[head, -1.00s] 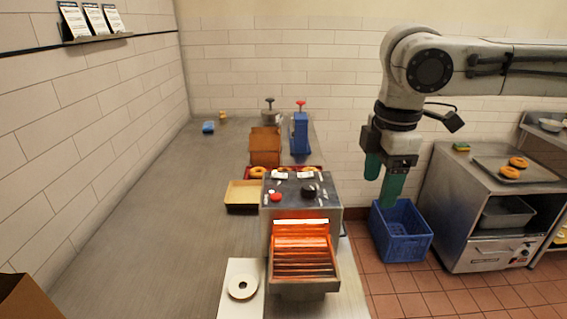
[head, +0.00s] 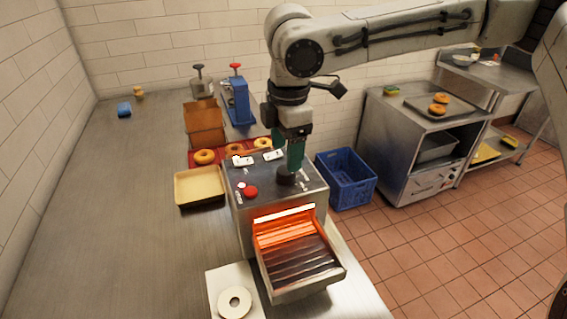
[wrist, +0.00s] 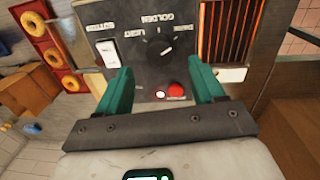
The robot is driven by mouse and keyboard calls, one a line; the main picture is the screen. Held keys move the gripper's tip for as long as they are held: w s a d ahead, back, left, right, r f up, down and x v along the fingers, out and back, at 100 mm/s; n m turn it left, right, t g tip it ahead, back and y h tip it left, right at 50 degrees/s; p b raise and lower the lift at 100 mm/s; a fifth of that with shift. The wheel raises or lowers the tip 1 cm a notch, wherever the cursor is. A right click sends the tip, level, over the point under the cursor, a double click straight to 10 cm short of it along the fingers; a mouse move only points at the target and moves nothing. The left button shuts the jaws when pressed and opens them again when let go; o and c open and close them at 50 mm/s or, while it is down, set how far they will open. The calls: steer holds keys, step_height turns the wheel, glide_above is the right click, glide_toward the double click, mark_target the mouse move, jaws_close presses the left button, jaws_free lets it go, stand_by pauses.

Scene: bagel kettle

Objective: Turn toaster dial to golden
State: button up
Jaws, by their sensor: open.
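The toaster (head: 243,215) stands on the counter, its chute glowing orange at the front. Its black dial (wrist: 160,47) shows on the dark panel in the wrist view, with LIGHT, GOLDEN and DARK printed around it. I cannot tell for sure which word its pointer faces. In the head view the dial (head: 286,180) sits at the right of the panel, just under my fingers. My gripper (wrist: 160,72) is open, its green fingers apart on both sides of the dial in the picture. I see no contact. In the head view my gripper (head: 292,165) hangs over the panel.
A red button (wrist: 174,90) and a white rocker switch (wrist: 109,54) are close to the dial. A red tray with bagels (head: 204,157) and a tan tray (head: 200,185) lie behind and left. A blue crate (head: 346,180) is on the floor.

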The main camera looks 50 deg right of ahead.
mark_target(286, 174)
steer(key=shift+f, duration=2.35)
steer(key=c, duration=1.1)
steer(key=shift+o, duration=0.2)
